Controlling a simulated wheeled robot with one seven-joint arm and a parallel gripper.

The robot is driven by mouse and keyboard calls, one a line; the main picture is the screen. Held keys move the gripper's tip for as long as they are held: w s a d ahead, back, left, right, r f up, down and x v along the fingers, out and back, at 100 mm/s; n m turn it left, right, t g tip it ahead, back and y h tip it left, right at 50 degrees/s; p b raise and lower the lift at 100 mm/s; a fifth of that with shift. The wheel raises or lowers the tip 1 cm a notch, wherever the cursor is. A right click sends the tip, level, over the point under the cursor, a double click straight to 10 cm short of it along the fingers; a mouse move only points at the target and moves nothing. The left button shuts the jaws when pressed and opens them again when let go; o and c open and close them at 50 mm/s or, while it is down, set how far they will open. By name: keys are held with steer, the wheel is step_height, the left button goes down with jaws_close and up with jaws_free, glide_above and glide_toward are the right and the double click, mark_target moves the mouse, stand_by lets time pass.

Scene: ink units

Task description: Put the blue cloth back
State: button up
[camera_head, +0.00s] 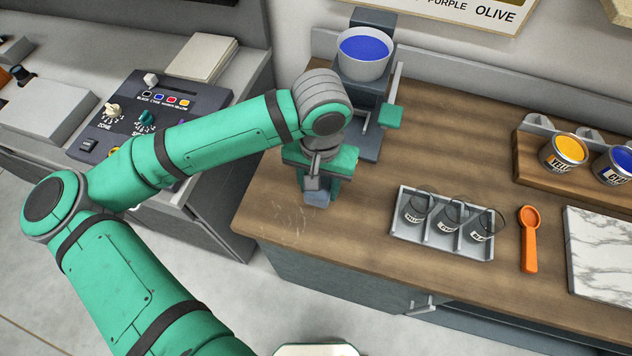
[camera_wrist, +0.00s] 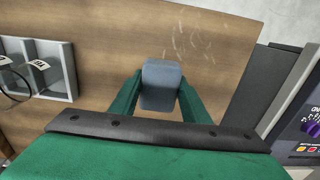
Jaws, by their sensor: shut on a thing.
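My gripper (camera_head: 320,181) is over the left end of the wooden counter, in front of the grey stand. Its green fingers are shut on a small blue-grey folded piece, the blue cloth (camera_head: 317,198). In the wrist view the cloth (camera_wrist: 161,86) sits between the two fingertips. I cannot tell whether the cloth touches the counter. Faint pale streaks (camera_head: 293,232) mark the wood just in front of it.
A grey stand (camera_head: 369,112) holds a pot of blue ink (camera_head: 363,54) behind the gripper. A grey tray (camera_head: 441,240) with three glass jars, an orange scoop (camera_head: 529,239) and a marble slab (camera_head: 606,252) lie to the right. A control panel (camera_head: 150,115) is left.

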steer(key=shift+w+a+f, duration=0.25)
steer(key=shift+a+f, duration=0.05)
steer(key=shift+f, duration=0.15)
steer(key=f, duration=0.2)
steer(key=w+f, duration=0.1)
steer(key=shift+a, duration=0.25)
steer(key=shift+s+f, duration=0.1)
steer(key=shift+f, duration=0.25)
steer(key=shift+s+d, duration=0.1)
steer(key=shift+s, duration=0.05)
steer(key=shift+f, duration=0.2)
steer(key=o, duration=1)
